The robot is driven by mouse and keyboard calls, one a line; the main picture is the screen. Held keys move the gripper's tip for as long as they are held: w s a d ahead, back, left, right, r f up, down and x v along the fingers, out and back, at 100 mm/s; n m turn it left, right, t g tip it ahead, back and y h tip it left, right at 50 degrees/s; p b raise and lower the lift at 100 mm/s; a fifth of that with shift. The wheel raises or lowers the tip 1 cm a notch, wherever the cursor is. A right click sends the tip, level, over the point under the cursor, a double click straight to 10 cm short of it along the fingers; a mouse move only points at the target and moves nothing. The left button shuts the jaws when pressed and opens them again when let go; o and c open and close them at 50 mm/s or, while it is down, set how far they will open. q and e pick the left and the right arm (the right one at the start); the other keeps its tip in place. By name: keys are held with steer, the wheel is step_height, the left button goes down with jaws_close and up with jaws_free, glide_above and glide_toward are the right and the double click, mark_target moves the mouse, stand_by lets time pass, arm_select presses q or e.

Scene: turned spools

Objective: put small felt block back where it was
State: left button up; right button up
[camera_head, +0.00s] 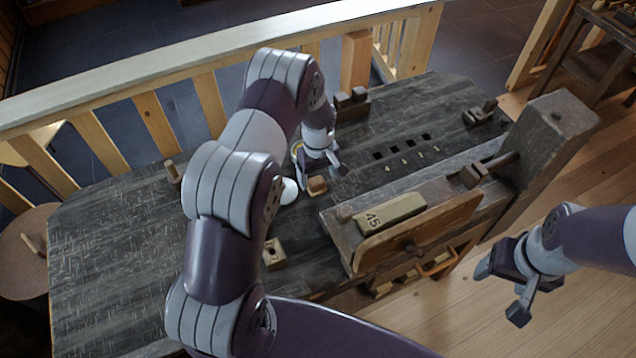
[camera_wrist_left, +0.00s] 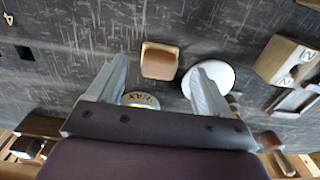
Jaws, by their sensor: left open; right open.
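A small brown block (camera_head: 317,185) with rounded edges, which I take for the felt block, lies on the dark workbench (camera_head: 130,225). My right gripper (camera_head: 500,291) is open and empty, off the bench's right front, over the wooden floor.
A white disc (camera_wrist_left: 218,76) and a round tin (camera_wrist_left: 141,100) lie close to the left fingers. A block marked 2 (camera_wrist_left: 290,62) is at right. The head view shows a bar marked 45 (camera_head: 390,214), a vise (camera_head: 540,150) and dark square holes (camera_head: 402,145). The bench's left is largely clear.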

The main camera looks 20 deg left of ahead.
mark_target(318, 184)
arm_select(q)
step_height(318, 184, up, 8)
steer(key=f+b, duration=0.1)
steer(key=s+d+r+m, duration=0.2)
steer(key=s+r+m, duration=0.3)
steer(key=s, duration=0.4)
steer(key=s+d+r+m+t, duration=0.1)
steer(key=s+d+r+m, duration=0.2)
steer(key=s, duration=0.7)
steer(key=shift+s+d+r+m, duration=0.15)
steer(key=shift+s+r+m, duration=0.1)
steer(key=shift+r+m, duration=0.7)
steer(key=shift+s, duration=0.2)
steer(key=shift+w, duration=0.1)
